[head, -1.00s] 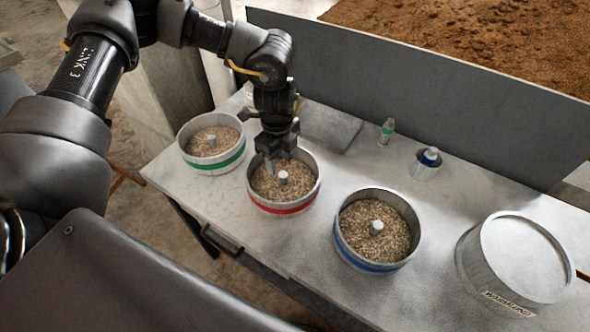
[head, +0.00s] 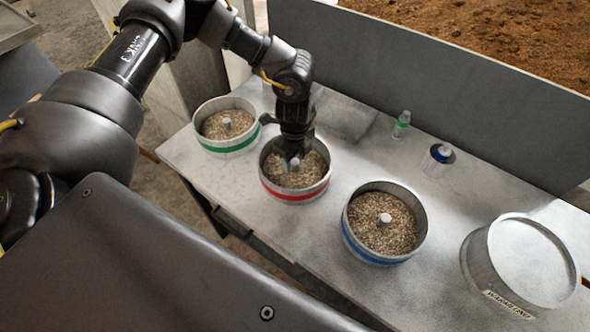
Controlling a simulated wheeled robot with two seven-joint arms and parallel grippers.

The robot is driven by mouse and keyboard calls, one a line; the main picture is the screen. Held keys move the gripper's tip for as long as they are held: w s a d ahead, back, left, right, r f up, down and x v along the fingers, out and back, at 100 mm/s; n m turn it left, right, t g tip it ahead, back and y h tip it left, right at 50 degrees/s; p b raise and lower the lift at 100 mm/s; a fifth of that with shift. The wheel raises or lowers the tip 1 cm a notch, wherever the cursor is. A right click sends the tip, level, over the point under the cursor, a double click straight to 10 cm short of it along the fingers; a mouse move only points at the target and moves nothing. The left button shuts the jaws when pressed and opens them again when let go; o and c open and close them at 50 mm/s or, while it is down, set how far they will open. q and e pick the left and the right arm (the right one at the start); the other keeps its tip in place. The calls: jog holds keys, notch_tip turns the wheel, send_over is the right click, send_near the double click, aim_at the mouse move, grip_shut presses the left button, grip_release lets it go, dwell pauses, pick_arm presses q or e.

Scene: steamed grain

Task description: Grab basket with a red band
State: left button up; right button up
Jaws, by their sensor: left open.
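The basket with a red band (head: 296,195) stands on the table, filled with grain, with a pale post at its middle. My left gripper (head: 292,163) points down inside its rim, with its fingers at the post. The gripper hides part of the post and the basket's far rim, and I cannot tell whether the fingers touch the post. The jaws are open. My right gripper is not in view.
A green-banded basket (head: 229,146) stands to the left and a blue-banded basket (head: 372,256) to the right, both holding grain. A round metal container (head: 482,265) is at far right. A green-labelled bottle (head: 402,124) and a blue-capped bottle (head: 438,158) stand near the back panel (head: 420,95).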

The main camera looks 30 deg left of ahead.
aim_at(295, 161)
pick_arm(q)
jog(key=shift+f+p, duration=0.35)
jog(key=shift+f, duration=1.55)
grip_shut()
jog(key=shift+r, duration=0.1)
